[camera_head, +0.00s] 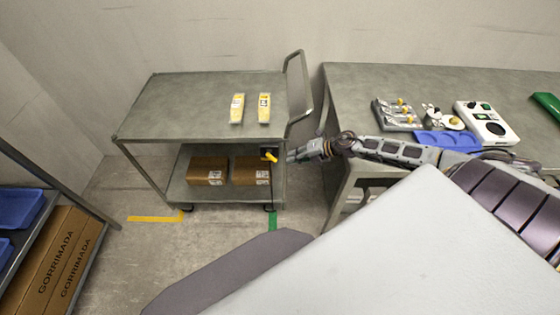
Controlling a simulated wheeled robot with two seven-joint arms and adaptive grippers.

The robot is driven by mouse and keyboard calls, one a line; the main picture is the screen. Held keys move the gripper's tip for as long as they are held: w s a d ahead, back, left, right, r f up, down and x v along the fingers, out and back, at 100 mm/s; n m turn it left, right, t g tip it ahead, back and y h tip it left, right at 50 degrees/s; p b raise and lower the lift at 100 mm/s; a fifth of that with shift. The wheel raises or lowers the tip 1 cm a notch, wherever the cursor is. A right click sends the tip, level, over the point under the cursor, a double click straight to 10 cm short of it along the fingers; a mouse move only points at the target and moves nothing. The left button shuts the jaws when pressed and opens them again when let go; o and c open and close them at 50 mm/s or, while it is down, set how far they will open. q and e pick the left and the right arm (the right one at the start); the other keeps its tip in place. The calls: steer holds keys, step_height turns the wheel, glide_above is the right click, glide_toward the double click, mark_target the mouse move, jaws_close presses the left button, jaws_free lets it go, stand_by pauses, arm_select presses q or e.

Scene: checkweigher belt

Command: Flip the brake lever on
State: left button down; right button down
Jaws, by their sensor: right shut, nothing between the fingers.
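A grey two-shelf cart (190,98) stands left of the bench. A small yellow lever (270,156) sits on a dark mount at the cart's right front corner, just under the top shelf. Which way the lever is set is too small to tell. My right gripper (291,157) reaches in from the right and is shut and empty. Its fingertips are just right of the lever; I cannot tell whether they touch it. My left gripper is not in view.
Two yellow-labelled packs (237,108) lie on the cart top, two cardboard boxes (207,171) on its lower shelf. A bench (350,90) on the right holds a valve-like fixture (396,115), a blue tray (447,141) and a white device (482,123). A shelf with cartons (60,255) stands lower left.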

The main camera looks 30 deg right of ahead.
mark_target(271, 156)
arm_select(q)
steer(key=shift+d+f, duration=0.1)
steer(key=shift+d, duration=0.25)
arm_select(e)
steer(key=x, duration=0.6)
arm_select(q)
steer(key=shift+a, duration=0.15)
arm_select(e)
steer(key=shift+w+a+f, duration=0.1)
steer(key=shift+w+a, duration=0.05)
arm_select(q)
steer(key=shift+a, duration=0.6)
arm_select(e)
steer(key=shift+f, duration=0.1)
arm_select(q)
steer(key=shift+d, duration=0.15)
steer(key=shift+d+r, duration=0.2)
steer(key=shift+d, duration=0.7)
arm_select(e)
steer(key=shift+f, duration=0.15)
